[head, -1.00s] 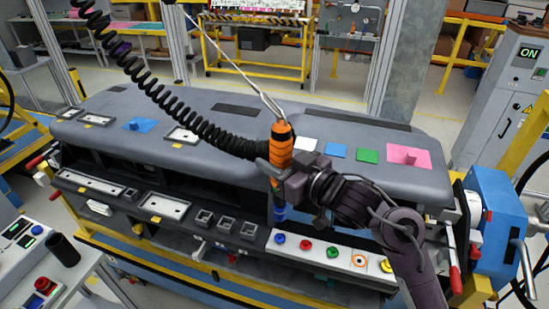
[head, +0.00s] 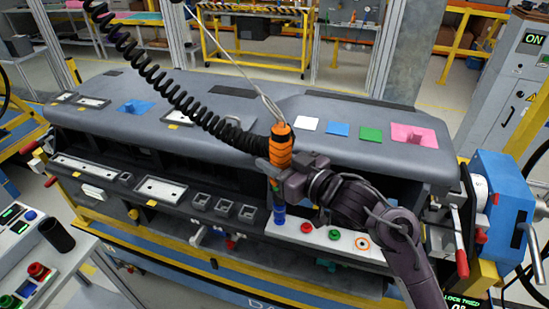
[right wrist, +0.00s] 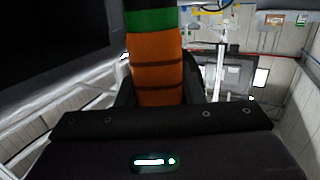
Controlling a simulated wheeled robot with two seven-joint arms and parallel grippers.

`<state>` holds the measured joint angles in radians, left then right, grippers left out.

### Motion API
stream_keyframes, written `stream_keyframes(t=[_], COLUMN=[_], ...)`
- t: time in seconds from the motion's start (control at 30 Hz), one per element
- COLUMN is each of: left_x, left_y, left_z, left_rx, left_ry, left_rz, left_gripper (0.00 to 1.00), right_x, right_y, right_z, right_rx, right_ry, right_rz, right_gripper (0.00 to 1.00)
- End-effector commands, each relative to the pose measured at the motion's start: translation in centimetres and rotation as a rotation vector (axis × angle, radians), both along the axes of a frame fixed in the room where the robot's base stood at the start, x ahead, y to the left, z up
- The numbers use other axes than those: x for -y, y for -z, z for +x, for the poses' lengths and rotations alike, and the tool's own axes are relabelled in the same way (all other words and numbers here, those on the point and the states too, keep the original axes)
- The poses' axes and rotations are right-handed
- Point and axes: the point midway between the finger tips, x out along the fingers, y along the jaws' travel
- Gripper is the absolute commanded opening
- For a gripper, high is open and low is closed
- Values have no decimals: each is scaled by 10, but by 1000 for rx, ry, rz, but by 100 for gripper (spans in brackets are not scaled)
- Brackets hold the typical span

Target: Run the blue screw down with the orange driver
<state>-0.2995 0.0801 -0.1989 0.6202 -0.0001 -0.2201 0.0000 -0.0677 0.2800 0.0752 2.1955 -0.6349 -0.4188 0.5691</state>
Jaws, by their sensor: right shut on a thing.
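My right gripper (head: 275,172) is shut on the orange driver (head: 280,148), which stands about upright with its tip down. In the right wrist view the driver's orange grip (right wrist: 157,65) with a green band sits between the fingers. The driver's lower end is over the left end of the white strip. The blue screw (head: 279,214) shows there, below the gripper. Driver tip and screw overlap in the picture, so I cannot tell whether they touch. My left gripper is out of view.
The grey dashboard (head: 230,105) rises behind. A black coiled cable (head: 165,83) hangs at the driver's left. A button console (head: 30,260) stands at front left.

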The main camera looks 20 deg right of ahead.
Motion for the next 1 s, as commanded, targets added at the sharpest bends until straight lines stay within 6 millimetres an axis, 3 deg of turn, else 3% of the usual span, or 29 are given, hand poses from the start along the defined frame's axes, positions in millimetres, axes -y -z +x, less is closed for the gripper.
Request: stream_keyframes(t=[1.0], left_x=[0], left_y=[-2], left_z=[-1], left_rx=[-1], left_ry=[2], left_rz=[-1], left_gripper=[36], right_x=[1], right_y=[2], right_z=[0], right_rx=[3], right_ry=[2], right_rz=[1], right_gripper=[0])
